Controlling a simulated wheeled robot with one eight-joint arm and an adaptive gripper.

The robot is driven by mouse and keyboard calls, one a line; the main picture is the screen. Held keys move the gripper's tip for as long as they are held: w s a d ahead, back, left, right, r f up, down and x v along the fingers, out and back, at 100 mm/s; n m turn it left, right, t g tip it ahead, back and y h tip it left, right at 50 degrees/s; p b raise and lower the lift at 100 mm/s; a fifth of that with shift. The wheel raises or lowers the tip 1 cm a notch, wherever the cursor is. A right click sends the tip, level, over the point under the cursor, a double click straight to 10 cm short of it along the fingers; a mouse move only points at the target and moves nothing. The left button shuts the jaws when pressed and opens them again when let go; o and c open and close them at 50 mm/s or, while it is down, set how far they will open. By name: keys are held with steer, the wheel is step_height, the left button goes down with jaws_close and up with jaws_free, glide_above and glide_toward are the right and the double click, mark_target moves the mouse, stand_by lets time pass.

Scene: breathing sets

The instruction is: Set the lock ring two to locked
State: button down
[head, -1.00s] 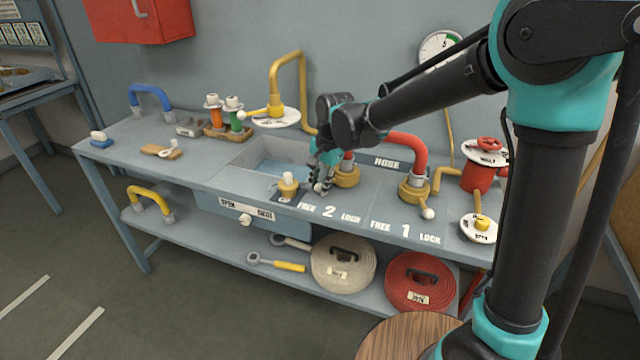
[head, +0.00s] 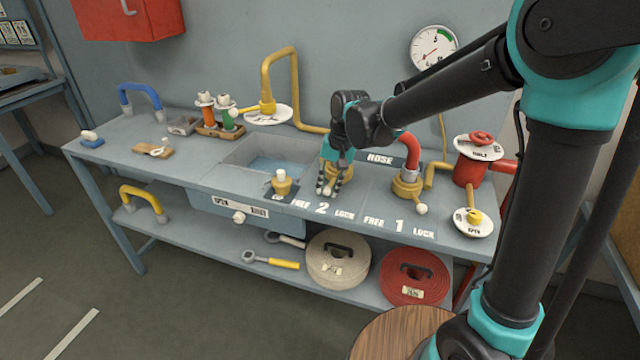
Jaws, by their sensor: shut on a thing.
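Lock ring two (head: 340,173) is a yellow collar on the bench, right of the sink and behind the white "FREE 2 LOCK" lettering (head: 321,209). My gripper (head: 330,188) points down in front of the collar. Its dark fingers are shut on the ring's handle, whose pale knob is mostly hidden between them. The handle points to the front, slightly on the LOCK side of the "2". My wrist hides the upper part of the collar and the hose end there.
Lock ring one (head: 406,186), with a red hose end, stands to the right, its knob toward LOCK. A yellow plug-like fitting (head: 282,184) stands close left of my gripper. The sink (head: 245,153) lies behind left. A red valve (head: 468,170) stands at the right.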

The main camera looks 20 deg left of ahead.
steer(key=d+n, duration=0.3)
steer(key=shift+w+d+g, duration=0.1)
steer(key=shift+w+g, duration=0.05)
steer(key=shift+g, duration=0.15)
steer(key=shift+w+d+n, duration=0.2)
steer(key=shift+d+n, duration=0.35)
steer(key=shift+n, duration=0.15)
steer(key=shift+w+d+n, duration=0.15)
steer(key=shift+d+n, duration=0.35)
steer(key=shift+n, duration=0.2)
steer(key=c, duration=1.3)
jaws_free()
steer(key=shift+o, duration=0.2)
steer(key=shift+r, duration=0.1)
steer(key=v, duration=1.1)
steer(key=shift+w+r, duration=0.25)
steer(key=shift+r, duration=0.15)
steer(key=shift+a, duration=0.1)
